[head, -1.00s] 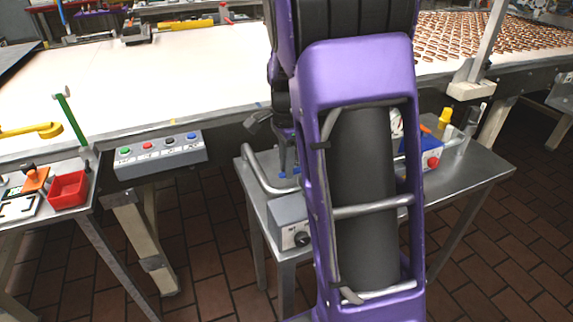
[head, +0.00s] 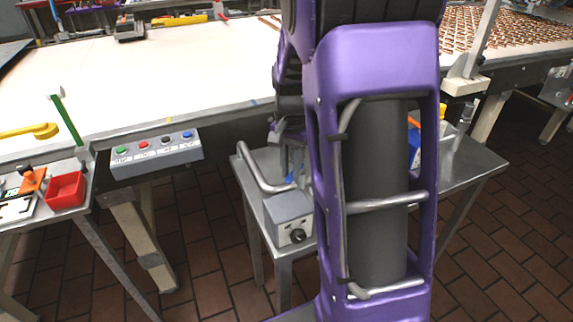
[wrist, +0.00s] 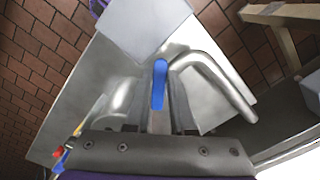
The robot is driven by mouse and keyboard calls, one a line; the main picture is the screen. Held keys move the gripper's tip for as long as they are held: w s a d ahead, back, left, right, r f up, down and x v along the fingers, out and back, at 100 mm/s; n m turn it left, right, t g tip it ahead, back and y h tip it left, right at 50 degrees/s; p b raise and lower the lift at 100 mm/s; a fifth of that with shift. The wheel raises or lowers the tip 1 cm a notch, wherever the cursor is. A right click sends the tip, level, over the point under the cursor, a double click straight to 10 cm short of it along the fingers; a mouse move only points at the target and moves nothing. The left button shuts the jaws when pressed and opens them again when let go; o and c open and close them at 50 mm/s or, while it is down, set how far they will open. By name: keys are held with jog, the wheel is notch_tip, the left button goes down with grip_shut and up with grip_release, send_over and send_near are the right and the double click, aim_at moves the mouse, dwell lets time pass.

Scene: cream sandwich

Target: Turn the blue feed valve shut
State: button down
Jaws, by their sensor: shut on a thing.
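The blue feed valve handle (wrist: 159,84) is a flat blue lever in the middle of the wrist view, pointing up and down in that picture. My gripper (wrist: 160,112) has a finger on each side of it and is shut on it. In the head view, my gripper (head: 288,163) is low over the metal side table, partly behind my purple arm. Only a small bit of the blue handle (head: 290,178) shows there. A bent silver pipe (head: 262,176) runs beside the valve; it also shows in the wrist view (wrist: 218,78). The valve body is mostly hidden.
A grey box with a black knob (head: 288,217) stands at the metal table's (head: 462,180) front, close to my gripper. My arm hides much of the tabletop. A conveyor (head: 170,85) runs behind. A button panel (head: 157,156) and red bin (head: 66,189) are left.

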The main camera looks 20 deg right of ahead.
jog(key=shift+s+d+n+p, duration=0.25)
jog(key=shift+d+n, duration=0.4)
jog(key=shift+n, duration=1)
jog(key=shift+s+d+n+p, duration=0.1)
jog(key=shift+s+d+n, duration=0.4)
jog(key=shift+n, duration=1.2)
jog(key=shift+s+d+n+p, duration=0.15)
jog(key=shift+d+n, duration=0.65)
jog(key=shift+n, duration=0.85)
jog(key=c, duration=0.8)
grip_release()
jog(key=shift+o, duration=0.2)
notch_tip(320, 180, up, 18)
jog(key=p, duration=0.2)
jog(key=shift+f+p, duration=0.25)
jog(key=shift+p, duration=0.15)
